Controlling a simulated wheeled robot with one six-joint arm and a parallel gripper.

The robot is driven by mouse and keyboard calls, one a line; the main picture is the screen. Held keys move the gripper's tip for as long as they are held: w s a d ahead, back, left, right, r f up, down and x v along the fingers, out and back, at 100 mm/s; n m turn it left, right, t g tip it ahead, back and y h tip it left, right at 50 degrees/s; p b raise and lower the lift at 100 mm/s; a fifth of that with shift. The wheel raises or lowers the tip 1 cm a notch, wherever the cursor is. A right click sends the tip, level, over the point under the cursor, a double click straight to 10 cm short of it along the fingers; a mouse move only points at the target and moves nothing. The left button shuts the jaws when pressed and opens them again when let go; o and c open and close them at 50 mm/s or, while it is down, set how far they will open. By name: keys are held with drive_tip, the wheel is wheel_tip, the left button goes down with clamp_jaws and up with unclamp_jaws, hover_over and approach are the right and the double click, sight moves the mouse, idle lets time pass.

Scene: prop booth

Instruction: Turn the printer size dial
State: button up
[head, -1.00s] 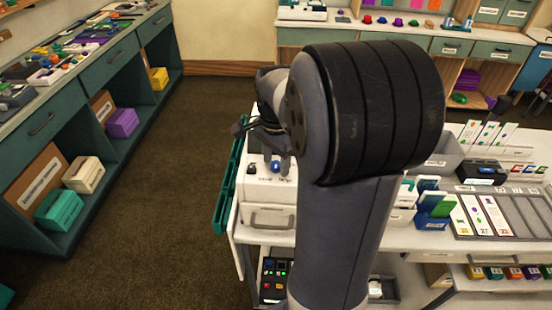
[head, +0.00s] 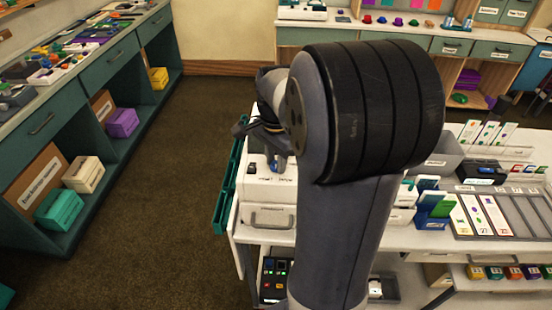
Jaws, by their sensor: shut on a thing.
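The printer (head: 268,191) is a white box at the left end of the white counter, with small labels on its top face. A small dark knob stands at the left of its top. The blue size dial (head: 275,165) stands right of that knob and is mostly covered by my gripper. My gripper (head: 277,156) points down over the printer top, with its fingers shut at the dial. My own arm hides part of the gripper and everything right of it, so the exact finger contact and the dial's angle are hard to see.
A teal rack (head: 229,190) hangs at the counter's left edge. Card holders (head: 433,205) and a sectioned tray (head: 520,213) sit on the counter to the right. A shelf unit (head: 80,120) runs along the left. The brown floor between is clear.

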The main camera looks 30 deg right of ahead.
sight(276, 164)
drive_tip(key=n, duration=0.4)
drive_tip(key=shift+p, duration=0.4)
drive_tip(key=shift+n, duration=2.2)
drive_tip(key=o, duration=1)
drive_tip(key=shift+r, duration=0.15)
wheel_tip(276, 164, up, 11)
drive_tip(key=shift+f, duration=0.2)
